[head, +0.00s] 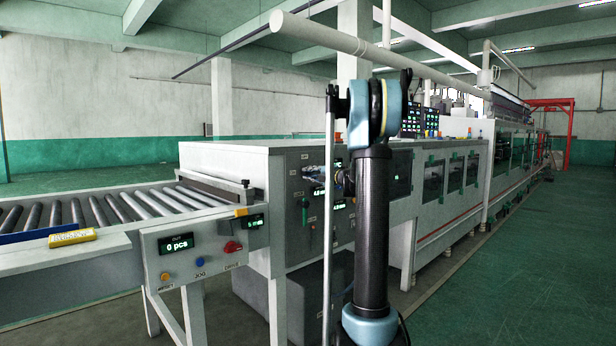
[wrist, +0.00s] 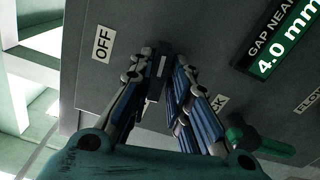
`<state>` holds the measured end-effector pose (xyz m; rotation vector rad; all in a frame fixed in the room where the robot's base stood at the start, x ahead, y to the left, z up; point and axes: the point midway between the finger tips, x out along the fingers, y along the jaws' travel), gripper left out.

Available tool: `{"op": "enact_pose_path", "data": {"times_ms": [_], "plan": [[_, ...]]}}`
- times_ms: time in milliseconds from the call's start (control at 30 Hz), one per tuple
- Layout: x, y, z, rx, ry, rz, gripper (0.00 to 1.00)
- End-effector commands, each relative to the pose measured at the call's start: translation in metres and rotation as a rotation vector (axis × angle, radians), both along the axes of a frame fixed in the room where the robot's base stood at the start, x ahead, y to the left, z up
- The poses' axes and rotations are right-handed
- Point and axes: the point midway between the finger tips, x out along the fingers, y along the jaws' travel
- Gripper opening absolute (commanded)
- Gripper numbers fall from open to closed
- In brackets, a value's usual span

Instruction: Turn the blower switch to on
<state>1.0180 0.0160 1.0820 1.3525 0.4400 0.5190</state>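In the wrist view, a black rotary switch (wrist: 157,78) with a white pointer line sits on a dark grey panel, beside a label reading OFF (wrist: 103,43). A second label ending in CK is partly covered by a finger. My gripper (wrist: 163,66) has its two fingers on either side of the switch, close to it. I cannot tell whether they touch it. In the head view, the dark control panel (head: 305,217) is on the machine's near end; my arm hides my gripper and this switch there. No label reading blower is legible.
A GAP NEAR display reads 4.0 mm (wrist: 283,46) right of the switch, above a green part (wrist: 255,140). A roller conveyor (head: 110,208) with an end panel (head: 190,255) stands left. Green floor (head: 520,260) lies open at right.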

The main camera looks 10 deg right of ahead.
Motion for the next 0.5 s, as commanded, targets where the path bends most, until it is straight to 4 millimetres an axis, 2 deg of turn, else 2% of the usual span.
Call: {"op": "enact_pose_path", "data": {"times_ms": [500], "plan": [[-0.0036,-0.0024,0.0015,0.003,-0.002,0.001,0.33]]}}
